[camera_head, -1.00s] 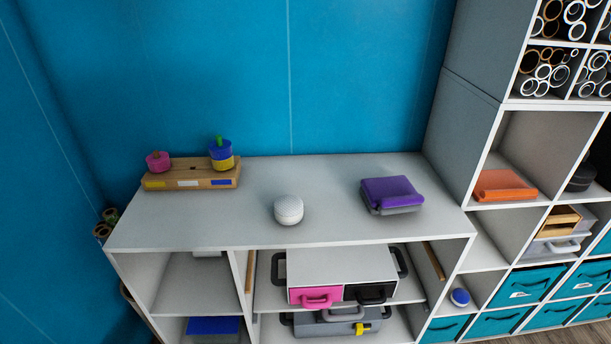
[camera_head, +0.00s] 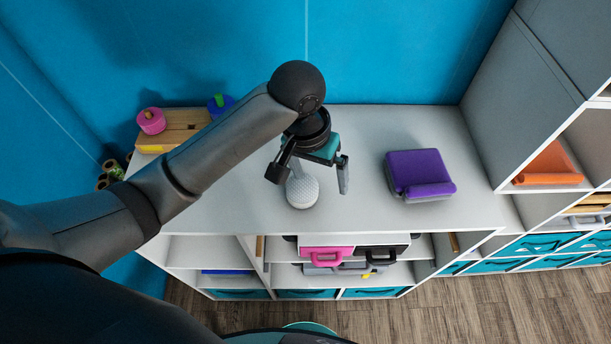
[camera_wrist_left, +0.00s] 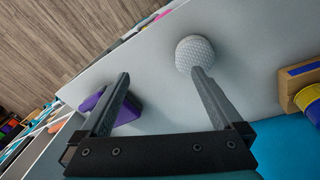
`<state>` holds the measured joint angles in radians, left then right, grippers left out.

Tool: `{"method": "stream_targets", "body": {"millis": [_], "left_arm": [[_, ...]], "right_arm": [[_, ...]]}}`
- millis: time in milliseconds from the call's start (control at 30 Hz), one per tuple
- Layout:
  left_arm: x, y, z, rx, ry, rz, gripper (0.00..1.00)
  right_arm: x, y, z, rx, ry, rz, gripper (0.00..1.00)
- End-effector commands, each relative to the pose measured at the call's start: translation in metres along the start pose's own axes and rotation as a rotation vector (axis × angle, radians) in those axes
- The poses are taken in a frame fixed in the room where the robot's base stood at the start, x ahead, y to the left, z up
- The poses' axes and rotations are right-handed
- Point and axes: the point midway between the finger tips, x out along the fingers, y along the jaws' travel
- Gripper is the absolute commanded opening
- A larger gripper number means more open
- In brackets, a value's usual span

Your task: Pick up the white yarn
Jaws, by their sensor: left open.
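The white yarn (camera_head: 302,190) is a round, textured ball on the light grey shelf top, in the middle of the head view. It also shows in the left wrist view (camera_wrist_left: 194,53), just beyond the tip of one finger. My left gripper (camera_head: 310,184) is open and empty, above and just behind the yarn in the head view. In the left wrist view the two fingers (camera_wrist_left: 160,75) are spread apart, and the yarn lies near the right one, not centred between them. My right gripper is not in view.
A folded purple cloth (camera_head: 420,172) lies on the shelf top (camera_head: 240,200) to the right. A wooden block (camera_head: 182,126) with pink and blue spools stands at the back left. A blue wall is behind. The surface around the yarn is clear.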

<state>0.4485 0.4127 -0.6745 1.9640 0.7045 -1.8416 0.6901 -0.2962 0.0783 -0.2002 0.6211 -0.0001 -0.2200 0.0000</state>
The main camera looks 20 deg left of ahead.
Motion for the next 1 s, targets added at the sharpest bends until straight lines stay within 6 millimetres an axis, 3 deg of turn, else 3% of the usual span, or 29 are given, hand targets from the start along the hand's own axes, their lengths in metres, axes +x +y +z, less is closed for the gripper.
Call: {"method": "stream_targets", "body": {"millis": [167, 433, 567, 800, 1000], "left_arm": [[-0.024, -0.025, -0.023, -0.084, -0.052, -0.091, 1.00], [-0.038, -0.042, -0.034, -0.159, -0.088, -0.148, 1.00], [-0.021, -0.044, -0.031, -0.162, -0.094, -0.149, 1.00], [0.030, -0.052, -0.026, -0.162, -0.091, -0.148, 1.00], [0.055, -0.055, -0.024, -0.159, -0.088, -0.147, 1.00]], "right_arm": [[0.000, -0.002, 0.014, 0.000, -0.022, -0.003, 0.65], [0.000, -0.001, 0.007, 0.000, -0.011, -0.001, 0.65], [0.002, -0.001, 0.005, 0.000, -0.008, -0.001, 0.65], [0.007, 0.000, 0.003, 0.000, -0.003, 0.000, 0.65], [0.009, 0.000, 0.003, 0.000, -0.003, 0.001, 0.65]]}}
